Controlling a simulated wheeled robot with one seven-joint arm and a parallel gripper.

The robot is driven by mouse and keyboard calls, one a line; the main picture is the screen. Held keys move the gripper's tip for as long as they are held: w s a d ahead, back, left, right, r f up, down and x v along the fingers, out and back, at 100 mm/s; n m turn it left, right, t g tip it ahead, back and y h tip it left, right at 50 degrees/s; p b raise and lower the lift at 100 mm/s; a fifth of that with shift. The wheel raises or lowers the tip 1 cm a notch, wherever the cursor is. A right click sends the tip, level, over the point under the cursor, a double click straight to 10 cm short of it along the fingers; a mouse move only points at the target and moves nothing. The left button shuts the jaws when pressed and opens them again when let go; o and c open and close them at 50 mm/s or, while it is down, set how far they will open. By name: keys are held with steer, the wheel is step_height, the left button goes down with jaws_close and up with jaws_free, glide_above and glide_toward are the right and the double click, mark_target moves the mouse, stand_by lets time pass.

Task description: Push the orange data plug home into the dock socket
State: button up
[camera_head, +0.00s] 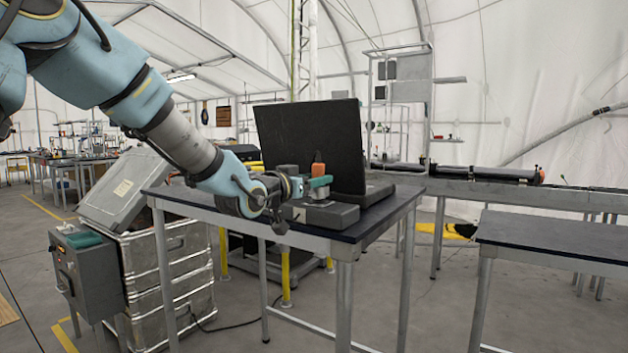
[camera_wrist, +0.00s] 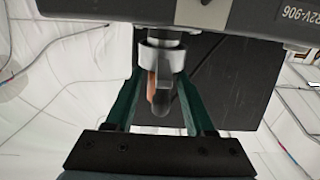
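The orange data plug (camera_head: 318,168) stands upright above the grey dock (camera_head: 322,214) on the dark tabletop. A silver fitting, seemingly the socket, shows beneath my fingers there. My gripper (camera_head: 318,183) reaches in level from the left, its teal fingers at the plug's lower part. In the wrist view the dock (camera_wrist: 220,12) lies along the top, with a pale collar (camera_wrist: 160,55) below it. The plug (camera_wrist: 152,92), partly orange and partly grey, lies between my spread fingers (camera_wrist: 160,75). A gap shows beside its body; contact at the collar is unclear. Plug depth is hidden.
A black screen (camera_head: 312,145) stands close behind the dock. The table (camera_head: 385,222) has bare space at its front right. Silver cases (camera_head: 165,270) and a grey box (camera_head: 90,272) stand at the left. Another table (camera_head: 550,235) is at the right.

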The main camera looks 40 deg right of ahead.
steer(key=shift+o, duration=1.1)
steer(key=b+v, duration=0.2)
steer(key=v, duration=0.8)
steer(key=shift+a, duration=0.35)
